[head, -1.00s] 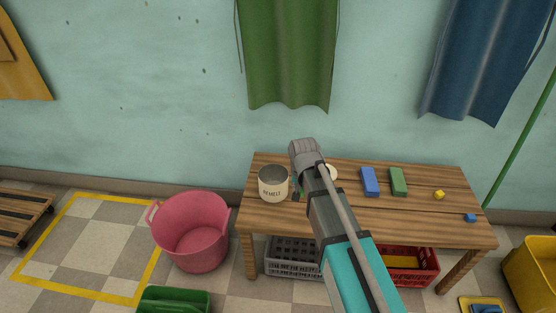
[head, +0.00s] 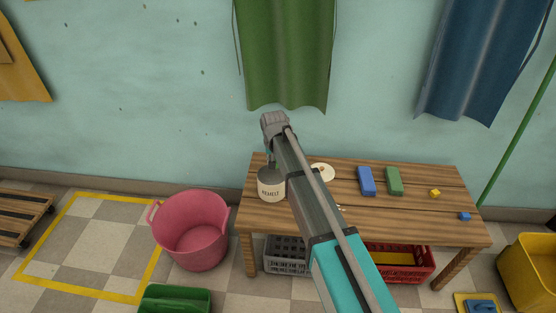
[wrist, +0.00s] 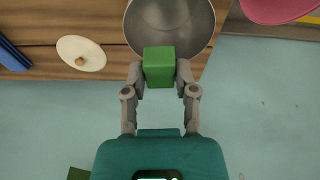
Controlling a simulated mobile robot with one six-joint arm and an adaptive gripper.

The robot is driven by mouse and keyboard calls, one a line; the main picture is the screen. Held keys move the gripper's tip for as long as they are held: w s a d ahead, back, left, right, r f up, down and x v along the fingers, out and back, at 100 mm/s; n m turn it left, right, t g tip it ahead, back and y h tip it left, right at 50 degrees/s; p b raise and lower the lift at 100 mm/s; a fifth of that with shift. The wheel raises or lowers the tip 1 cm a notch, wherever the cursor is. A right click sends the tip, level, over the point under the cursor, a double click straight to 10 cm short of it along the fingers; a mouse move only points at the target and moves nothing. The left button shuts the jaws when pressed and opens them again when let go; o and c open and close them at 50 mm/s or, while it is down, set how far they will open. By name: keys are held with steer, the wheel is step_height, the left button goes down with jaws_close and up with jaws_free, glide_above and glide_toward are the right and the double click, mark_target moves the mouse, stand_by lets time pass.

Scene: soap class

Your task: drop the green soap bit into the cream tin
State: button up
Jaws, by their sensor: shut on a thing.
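The cream tin (head: 271,189), with lettering on its front, stands upright at the left end of the wooden table. In the wrist view its grey inside (wrist: 170,22) is open to the camera. My gripper (wrist: 160,70) is shut on the green soap bit (wrist: 159,66), a small green block between the fingertips. In the wrist view the block overlaps the near rim of the tin. How high it is above the rim I cannot tell. In the head view my gripper (head: 270,158) is over the tin's back part, and the soap bit is not clearly visible.
A white lid with a knob (wrist: 81,53) lies beside the tin. A blue block (head: 366,181), a green block (head: 394,181) and small yellow (head: 434,193) and blue (head: 464,216) bits lie to the right. A pink tub (head: 192,230) stands on the floor to the left.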

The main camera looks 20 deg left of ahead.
steer(key=shift+f, duration=0.2)
stand_by(0.3)
steer(key=shift+f+b, duration=2.85)
steer(key=shift+b, duration=0.2)
steer(key=o, duration=0.9)
steer(key=shift+s, duration=0.1)
